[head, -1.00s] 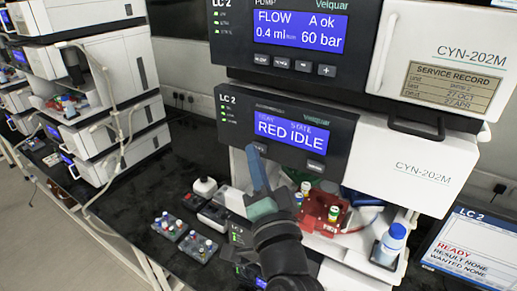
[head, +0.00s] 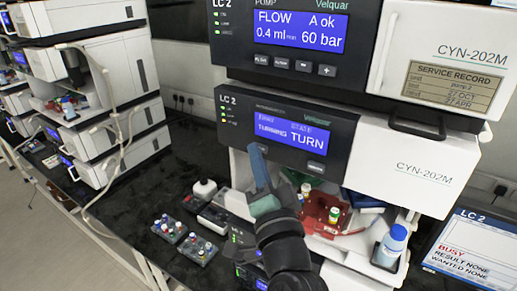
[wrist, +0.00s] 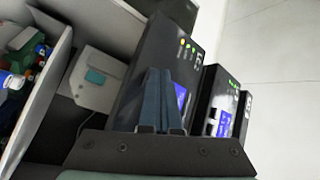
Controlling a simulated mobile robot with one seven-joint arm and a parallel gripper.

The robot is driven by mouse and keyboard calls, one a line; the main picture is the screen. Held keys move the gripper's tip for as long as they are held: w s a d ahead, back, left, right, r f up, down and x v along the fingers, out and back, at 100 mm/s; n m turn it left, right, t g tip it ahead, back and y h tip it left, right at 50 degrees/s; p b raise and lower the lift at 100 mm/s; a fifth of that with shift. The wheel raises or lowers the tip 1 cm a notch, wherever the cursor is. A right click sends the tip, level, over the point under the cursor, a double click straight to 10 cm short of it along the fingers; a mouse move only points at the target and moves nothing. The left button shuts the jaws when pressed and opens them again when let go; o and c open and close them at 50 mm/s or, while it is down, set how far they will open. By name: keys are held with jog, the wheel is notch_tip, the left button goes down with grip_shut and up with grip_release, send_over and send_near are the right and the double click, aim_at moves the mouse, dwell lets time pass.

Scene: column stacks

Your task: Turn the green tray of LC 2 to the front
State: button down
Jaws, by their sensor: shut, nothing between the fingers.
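The LC 2 sampler (head: 290,105) has a display (head: 290,133) reading "TURNING" and "TURN". In its open bay below, a red tray (head: 322,212) with several vials faces the front, with part of a blue tray (head: 365,200) to its right. In the wrist view a green piece (wrist: 27,42) with blue-capped vials shows at the left, inside the bay. My gripper (head: 257,152) is shut and empty, in front of the sampler at the bay's left side. Its fingers also show in the wrist view (wrist: 166,80).
A status screen (head: 475,248) at the right reads "BUSY". A blue-capped bottle (head: 392,245) stands at the bay's right. Another instrument stack (head: 90,90) stands farther left.

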jog(key=shift+s, duration=0.1)
dwell(0.3)
jog(key=shift+s+a+p, duration=0.4)
jog(key=shift+s+a, duration=0.05)
jog(key=shift+s, duration=0.15)
jog(key=shift+s+a+p, duration=0.55)
jog(key=shift+s+a, duration=0.2)
jog(key=shift+s, duration=0.25)
jog(key=shift+s+a+p, duration=0.55)
jog(key=shift+s+a, duration=0.15)
jog(key=shift+s, duration=0.3)
dwell(3.8)
jog(key=s+r+n+t+h+b, duration=0.1)
jog(key=s+r+n+t+b, duration=0.2)
jog(key=r, duration=1)
jog(key=s+r+n+t+h+b, duration=0.1)
jog(key=s+r+n+t+b, duration=0.3)
jog(key=r, duration=1)
jog(key=s+n, duration=0.3)
jog(key=s, duration=0.2)
jog(key=shift+s+d+h, duration=0.15)
jog(key=shift+s+h, duration=0.05)
jog(key=shift+h, duration=0.2)
